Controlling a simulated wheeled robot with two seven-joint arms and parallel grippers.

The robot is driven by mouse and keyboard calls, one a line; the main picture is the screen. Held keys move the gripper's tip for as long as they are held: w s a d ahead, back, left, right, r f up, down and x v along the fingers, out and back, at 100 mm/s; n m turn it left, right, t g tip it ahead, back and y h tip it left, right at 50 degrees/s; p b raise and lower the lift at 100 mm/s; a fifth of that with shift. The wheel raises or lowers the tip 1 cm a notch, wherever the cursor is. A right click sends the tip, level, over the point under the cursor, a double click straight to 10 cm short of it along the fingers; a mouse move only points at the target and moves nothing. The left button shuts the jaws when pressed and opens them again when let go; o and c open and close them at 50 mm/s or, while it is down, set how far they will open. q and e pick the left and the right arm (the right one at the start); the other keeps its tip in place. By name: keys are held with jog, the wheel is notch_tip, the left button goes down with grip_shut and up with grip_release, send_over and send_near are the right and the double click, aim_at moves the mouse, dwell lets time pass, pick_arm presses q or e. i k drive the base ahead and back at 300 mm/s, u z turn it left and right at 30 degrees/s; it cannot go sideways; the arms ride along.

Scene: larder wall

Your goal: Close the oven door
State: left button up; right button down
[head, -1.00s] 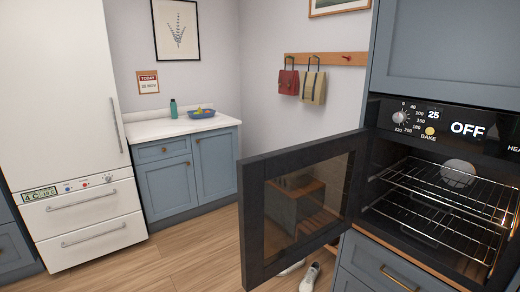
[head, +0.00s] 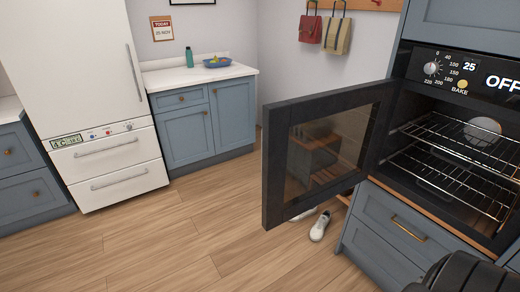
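The oven (head: 440,185) is built into the blue cabinets at the right. Its black-framed glass door (head: 325,150) stands wide open, hinged at its right side and swung out to the left. Inside the oven are wire racks (head: 460,145) and a round light or fan cover on the back wall. The panel above reads OFF. A dark rounded part of my own body shows at the bottom right corner. Neither gripper is visible in the head view.
A drawer (head: 395,222) lies below the oven. White shoes (head: 320,226) stand on the floor behind the door. A white fridge (head: 90,90) and a blue counter cabinet (head: 205,120) stand at the left and back. The wooden floor (head: 190,235) in front is clear.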

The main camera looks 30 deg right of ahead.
aim_at(315, 148)
jog(key=u, duration=0.3)
jog(key=i, duration=2.65)
jog(key=z, duration=3.8)
jog(key=i, duration=0.5)
jog(key=z, duration=1.5)
jog(key=k, duration=0.4)
jog(key=u, duration=0.05)
